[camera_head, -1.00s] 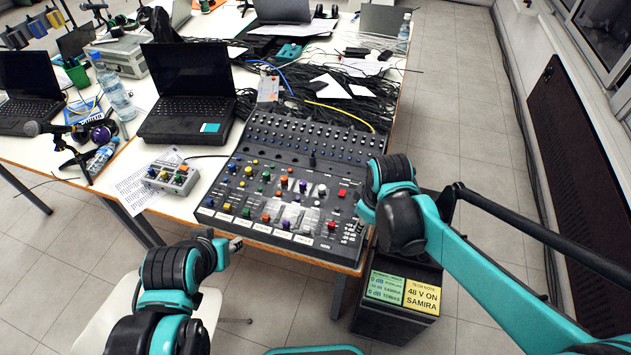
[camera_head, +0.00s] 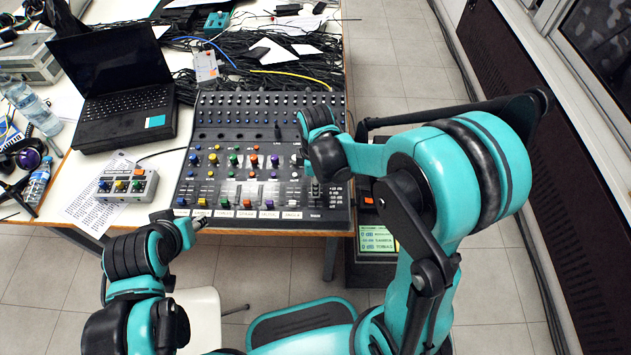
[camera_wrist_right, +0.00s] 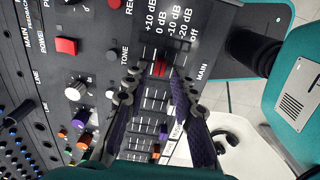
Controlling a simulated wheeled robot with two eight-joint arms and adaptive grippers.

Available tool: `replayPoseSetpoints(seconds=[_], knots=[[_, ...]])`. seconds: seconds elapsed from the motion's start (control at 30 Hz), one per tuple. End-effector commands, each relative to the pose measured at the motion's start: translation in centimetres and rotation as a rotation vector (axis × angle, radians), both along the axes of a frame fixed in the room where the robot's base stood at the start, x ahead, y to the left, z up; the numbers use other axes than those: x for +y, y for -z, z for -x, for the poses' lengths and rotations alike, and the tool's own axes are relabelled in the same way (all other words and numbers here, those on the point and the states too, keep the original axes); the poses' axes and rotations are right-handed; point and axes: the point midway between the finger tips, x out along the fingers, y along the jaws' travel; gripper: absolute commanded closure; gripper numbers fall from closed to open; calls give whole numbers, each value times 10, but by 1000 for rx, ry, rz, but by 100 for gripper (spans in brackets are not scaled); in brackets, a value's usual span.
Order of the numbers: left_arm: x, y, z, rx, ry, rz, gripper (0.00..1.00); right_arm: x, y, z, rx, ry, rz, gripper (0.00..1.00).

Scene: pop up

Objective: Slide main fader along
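The mixing console (camera_head: 225,136) lies on the white table, with the main fader's dB scale at its front right corner. In the right wrist view the main fader has a red cap (camera_wrist_right: 159,68), near the 0 and -10 dB labels. My right gripper (camera_wrist_right: 155,76) points down over it, fingers apart on either side of the cap, with gaps visible; whether either finger touches it is unclear. In the head view my own wrist largely hides this gripper. My left gripper (camera_head: 199,222) is just off the console's front left edge, its opening not clear.
A small box with coloured knobs (camera_head: 129,184) stands left of the console. A black laptop (camera_head: 118,88) is behind it. Cables (camera_head: 290,62) cover the table behind the console. A black case with a green label (camera_head: 374,240) stands on the floor at the right.

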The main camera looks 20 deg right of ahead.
Motion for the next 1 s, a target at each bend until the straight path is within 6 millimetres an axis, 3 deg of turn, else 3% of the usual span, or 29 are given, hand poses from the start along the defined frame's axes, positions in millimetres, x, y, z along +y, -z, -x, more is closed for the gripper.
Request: replayPoseSetpoints(seconds=[0.03,0.17,0.3,0.63,1.0], knots=[[0,12,0,0,0,0,60,0,13,0,0,0,0,74],[0,27,0,0,0,0,60,0,33,0,0,1,0,74],[0,21,0,0,0,0,60,0,27,0,0,1,0,100],[0,21,0,0,0,0,60,1,26,3,0,0,0,100],[0,20,0,0,0,0,60,8,26,26,0,0,1,100]])
